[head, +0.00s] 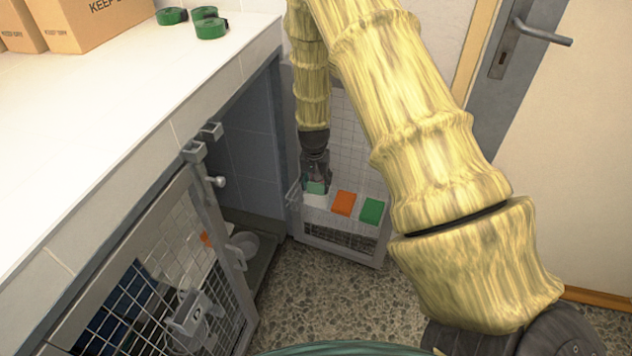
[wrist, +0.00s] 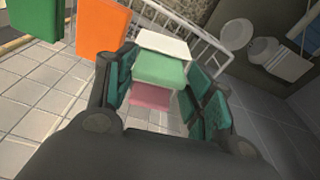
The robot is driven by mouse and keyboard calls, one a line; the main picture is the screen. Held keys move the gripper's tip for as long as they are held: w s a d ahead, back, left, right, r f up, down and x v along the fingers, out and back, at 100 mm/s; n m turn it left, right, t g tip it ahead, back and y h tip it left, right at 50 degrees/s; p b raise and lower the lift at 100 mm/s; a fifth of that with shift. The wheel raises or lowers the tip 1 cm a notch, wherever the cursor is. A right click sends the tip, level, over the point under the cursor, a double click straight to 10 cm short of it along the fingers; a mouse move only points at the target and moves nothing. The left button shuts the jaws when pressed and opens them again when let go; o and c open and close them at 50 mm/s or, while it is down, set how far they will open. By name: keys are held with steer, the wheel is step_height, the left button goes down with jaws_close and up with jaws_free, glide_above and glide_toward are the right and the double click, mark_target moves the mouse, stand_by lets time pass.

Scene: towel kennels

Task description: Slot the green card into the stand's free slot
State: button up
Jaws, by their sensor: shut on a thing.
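My gripper (head: 316,186) points down in front of the open mesh door at the back, shut on a pale green card. In the wrist view the pale green card (wrist: 160,70) lies between the dark teal fingers (wrist: 162,88), with a white piece (wrist: 162,43) beyond it and a pink piece (wrist: 150,96) on its near side. In the head view white (head: 316,200) shows just below the fingertips. An orange card (head: 343,203) and a darker green card (head: 372,211) sit in a row to the right. I cannot make out the stand's slots.
The open mesh door (head: 340,244) stands behind the cards. A nearer kennel door (head: 222,256) with latches stands open at left. Bowls (wrist: 236,33) show inside the kennel. Green rolls (head: 210,28) and boxes (head: 95,22) are on the white counter (head: 120,85). The speckled floor (head: 320,300) is clear.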

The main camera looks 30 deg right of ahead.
steer(key=o, duration=1)
steer(key=shift+r, duration=0.15)
step_height(320, 180, up, 12)
steer(key=s+a, duration=0.1)
steer(key=shift+s+f, duration=0.15)
steer(key=shift+f, duration=0.05)
steer(key=shift+a, duration=0.1)
